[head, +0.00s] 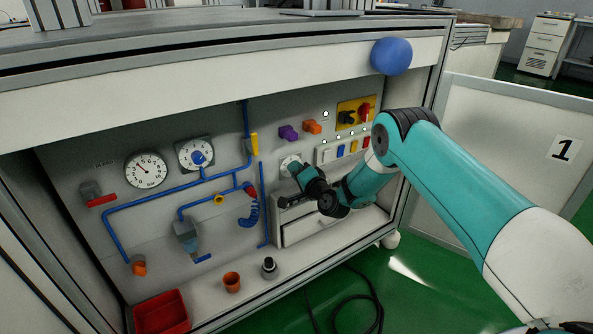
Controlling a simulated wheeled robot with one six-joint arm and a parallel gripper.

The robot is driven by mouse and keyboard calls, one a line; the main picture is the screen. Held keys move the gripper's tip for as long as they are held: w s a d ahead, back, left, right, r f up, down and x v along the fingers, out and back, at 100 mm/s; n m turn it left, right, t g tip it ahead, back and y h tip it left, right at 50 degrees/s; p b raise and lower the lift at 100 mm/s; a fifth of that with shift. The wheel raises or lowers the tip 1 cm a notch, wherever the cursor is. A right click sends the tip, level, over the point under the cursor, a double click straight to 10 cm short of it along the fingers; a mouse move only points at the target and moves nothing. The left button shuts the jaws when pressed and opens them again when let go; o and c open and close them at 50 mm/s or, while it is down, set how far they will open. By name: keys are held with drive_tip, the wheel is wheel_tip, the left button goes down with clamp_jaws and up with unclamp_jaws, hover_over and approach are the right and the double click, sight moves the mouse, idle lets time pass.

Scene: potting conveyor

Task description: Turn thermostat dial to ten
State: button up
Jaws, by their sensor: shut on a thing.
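My arm reaches in from the right to the grey panel inside the open cabinet. My gripper (296,169) is shut at a pale round dial plate (287,160) right of the blue pipes. It appears closed on the knob at that plate; the gripper hides the knob and most of the scale, so I cannot read a setting. This is likely the thermostat dial. Further left, a round white scale with a blue knob (198,158) in its middle is free of my gripper. A white pressure gauge (147,169) with a dark needle is left of that.
Purple (288,132) and orange knobs (312,127), a yellow switch plate (357,113) and coloured switches sit near my arm. A drawer box (300,229) is below. A red bin (162,313) and orange cup (232,282) stand on the cabinet floor. An open door (500,150) is right.

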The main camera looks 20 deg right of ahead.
idle(0.4)
drive_tip(key=o, duration=0.9)
drive_tip(key=b+v, duration=0.1)
drive_tip(key=v, duration=0.2)
drive_tip(key=b+v, duration=0.2)
drive_tip(key=v, duration=0.1)
drive_tip(key=b+v, duration=0.1)
drive_tip(key=v, duration=0.2)
drive_tip(key=shift+d+f, duration=0.2)
drive_tip(key=shift+f, duration=0.15)
drive_tip(key=b+v, duration=0.2)
drive_tip(key=b, duration=0.3)
drive_tip(key=b+v, duration=0.3)
drive_tip(key=b, duration=0.3)
drive_tip(key=b+v, duration=0.3)
drive_tip(key=b, duration=0.2)
drive_tip(key=shift+s+a+r, duration=0.15)
drive_tip(key=shift+s+r, duration=0.05)
drive_tip(key=shift+r, duration=0.15)
